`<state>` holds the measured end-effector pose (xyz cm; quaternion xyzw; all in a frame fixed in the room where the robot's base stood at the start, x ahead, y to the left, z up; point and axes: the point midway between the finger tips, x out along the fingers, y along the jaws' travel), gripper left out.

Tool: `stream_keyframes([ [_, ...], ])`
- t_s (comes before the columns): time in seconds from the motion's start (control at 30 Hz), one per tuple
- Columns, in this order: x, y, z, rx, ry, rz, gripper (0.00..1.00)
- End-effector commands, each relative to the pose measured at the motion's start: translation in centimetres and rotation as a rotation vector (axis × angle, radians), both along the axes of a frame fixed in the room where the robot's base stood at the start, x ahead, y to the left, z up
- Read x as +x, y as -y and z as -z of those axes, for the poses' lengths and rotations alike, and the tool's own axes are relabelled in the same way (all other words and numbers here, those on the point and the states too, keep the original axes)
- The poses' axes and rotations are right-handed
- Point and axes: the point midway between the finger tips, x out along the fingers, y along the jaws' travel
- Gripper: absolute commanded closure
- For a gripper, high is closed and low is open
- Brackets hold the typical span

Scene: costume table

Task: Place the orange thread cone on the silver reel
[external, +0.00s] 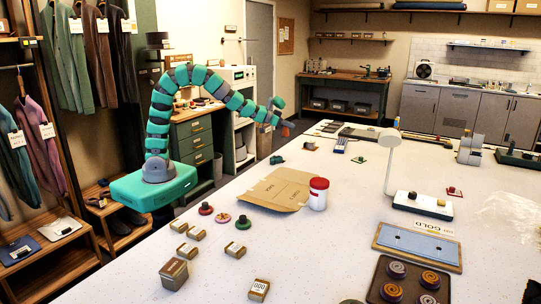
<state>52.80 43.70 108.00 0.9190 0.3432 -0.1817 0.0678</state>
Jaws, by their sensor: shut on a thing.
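My gripper (276,108) is at the end of the teal and grey arm, raised near the far left edge of the white table. It is small in the picture and shut on a small orange thing, the orange thread cone (288,125), which hangs just below and right of the jaws. The cone appears clear of the tabletop. I cannot pick out the silver reel with certainty. A grey stepped object (470,149) stands at the far right of the table, but I cannot tell if it is the reel.
A white lamp (392,139) rises mid-table. A red-lidded white jar (318,194) stands beside flat cardboard (276,188). Small boxes (174,273) and spools lie in front, and a dark tray (380,270) holds several coils.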

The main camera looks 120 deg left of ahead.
Motion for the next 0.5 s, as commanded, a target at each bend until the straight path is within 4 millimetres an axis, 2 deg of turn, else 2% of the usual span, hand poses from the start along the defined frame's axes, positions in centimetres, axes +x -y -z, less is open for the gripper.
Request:
stream_keyframes([
  [0.03,-1.0,-1.1,-0.1,0.000,0.001,-0.023,1.00],
  [0.1,-1.9,-2.1,-0.2,0.001,0.000,-0.043,1.00],
  [0.23,-2.7,-3.2,-0.2,0.001,0.001,-0.064,1.00],
  [0.33,-2.2,-4.0,-0.2,0.002,0.001,-0.068,1.00],
  [0.5,-0.3,-5.8,0.2,0.000,-0.001,-0.067,1.00],
])
